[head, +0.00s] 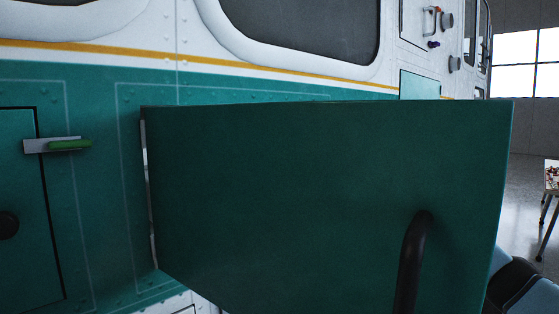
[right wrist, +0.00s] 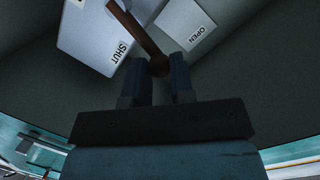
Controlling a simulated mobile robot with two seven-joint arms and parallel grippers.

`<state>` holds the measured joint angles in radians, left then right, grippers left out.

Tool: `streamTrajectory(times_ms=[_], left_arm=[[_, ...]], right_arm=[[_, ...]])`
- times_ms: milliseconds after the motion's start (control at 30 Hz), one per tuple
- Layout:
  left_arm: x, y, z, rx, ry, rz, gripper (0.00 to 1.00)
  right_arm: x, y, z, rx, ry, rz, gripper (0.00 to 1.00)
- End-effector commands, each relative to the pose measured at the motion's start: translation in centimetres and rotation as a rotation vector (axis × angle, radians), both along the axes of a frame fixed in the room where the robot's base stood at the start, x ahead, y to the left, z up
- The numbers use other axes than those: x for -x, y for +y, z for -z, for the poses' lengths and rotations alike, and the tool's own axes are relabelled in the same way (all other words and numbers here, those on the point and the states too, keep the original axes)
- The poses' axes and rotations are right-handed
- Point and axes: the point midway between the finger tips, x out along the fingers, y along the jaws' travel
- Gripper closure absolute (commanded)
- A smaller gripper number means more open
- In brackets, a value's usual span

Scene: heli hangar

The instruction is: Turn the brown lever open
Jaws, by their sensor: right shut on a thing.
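The brown lever (right wrist: 142,34) shows in the right wrist view, running from the top edge down to a rounded end. My right gripper (right wrist: 158,72) is shut on that end, with a dark finger on each side. A "SHUT" label (right wrist: 121,52) is to the left of the lever and an "OPEN" label (right wrist: 197,35) to the right. The lever's end lies between the two labels. In the head view the lever and right gripper are hidden, with a large dark green panel (head: 300,200) in front. My left gripper is not in view.
A black bar handle (head: 411,260) is on the panel's near face. The teal and white helicopter side (head: 90,200) is behind it. A green-handled latch (head: 68,145) is at the left. A table (head: 551,180) stands at the far right, with open floor beside it.

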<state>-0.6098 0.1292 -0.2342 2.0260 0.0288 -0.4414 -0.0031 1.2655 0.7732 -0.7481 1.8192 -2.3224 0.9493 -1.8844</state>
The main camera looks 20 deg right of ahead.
Motion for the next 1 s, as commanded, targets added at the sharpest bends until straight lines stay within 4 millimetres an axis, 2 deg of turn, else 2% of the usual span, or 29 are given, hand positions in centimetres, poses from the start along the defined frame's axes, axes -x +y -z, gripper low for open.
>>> streamTrajectory(times_ms=[400, 1000], left_arm=[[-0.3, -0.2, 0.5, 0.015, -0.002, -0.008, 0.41], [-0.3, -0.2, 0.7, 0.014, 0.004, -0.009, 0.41]], right_arm=[[0.5, 1.4, 0.0, 0.209, -0.074, 0.0, 1.0], [0.6, 1.7, 0.0, 0.25, -0.087, -0.001, 1.0]])
